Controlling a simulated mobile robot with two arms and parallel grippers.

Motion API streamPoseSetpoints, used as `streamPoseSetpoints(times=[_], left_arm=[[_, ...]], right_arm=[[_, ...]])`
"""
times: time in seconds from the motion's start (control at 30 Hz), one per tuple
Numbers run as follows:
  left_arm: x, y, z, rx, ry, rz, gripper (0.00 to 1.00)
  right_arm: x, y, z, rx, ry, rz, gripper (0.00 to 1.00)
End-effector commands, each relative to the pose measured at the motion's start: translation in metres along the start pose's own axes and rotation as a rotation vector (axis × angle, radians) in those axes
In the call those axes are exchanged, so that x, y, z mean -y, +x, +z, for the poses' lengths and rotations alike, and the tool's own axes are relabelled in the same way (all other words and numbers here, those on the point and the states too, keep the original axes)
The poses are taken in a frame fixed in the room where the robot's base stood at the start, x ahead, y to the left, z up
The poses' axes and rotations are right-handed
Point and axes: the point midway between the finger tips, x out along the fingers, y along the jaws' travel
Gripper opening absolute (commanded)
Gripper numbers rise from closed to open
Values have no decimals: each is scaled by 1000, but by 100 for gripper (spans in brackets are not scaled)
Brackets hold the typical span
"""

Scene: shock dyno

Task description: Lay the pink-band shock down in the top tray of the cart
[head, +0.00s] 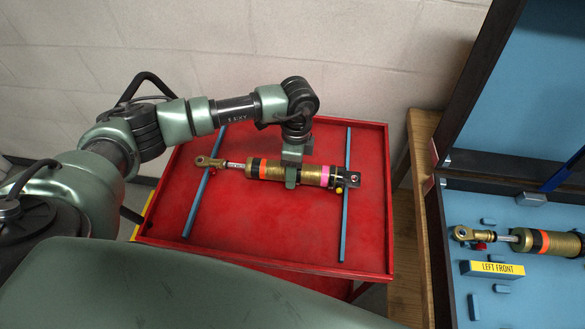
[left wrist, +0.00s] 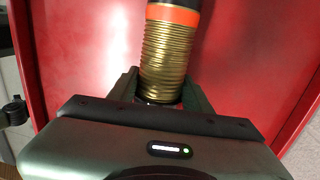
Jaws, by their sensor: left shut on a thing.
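The pink-band shock (head: 277,172) is a brass-coloured cylinder with an orange band at its left, a pink band at its right and a rod with an eye end pointing left. It lies level across the red top tray (head: 275,228) of the cart, over its two blue strips; I cannot tell if it touches them. My left gripper (head: 291,176) comes down from above and is shut around the shock's middle. In the left wrist view the shock's ribbed body (left wrist: 168,60) sits between the fingers. My right gripper is not in view.
A blue strip (head: 198,200) and another blue strip (head: 346,200) run along the tray. To the right, an open blue-lined case (head: 480,210) holds another shock (head: 545,241) by a yellow "LEFT FRONT" label (head: 497,268). A wall stands behind. The tray's front is clear.

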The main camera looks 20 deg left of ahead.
Motion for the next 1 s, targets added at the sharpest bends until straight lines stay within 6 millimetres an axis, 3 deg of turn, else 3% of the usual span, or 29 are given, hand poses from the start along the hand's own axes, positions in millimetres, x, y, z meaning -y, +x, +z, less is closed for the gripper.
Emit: streamPoseSetpoints(times=[1.0], left_arm=[[3, 14, -1, -2, 0, -3, 0]], right_arm=[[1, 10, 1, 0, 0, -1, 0]])
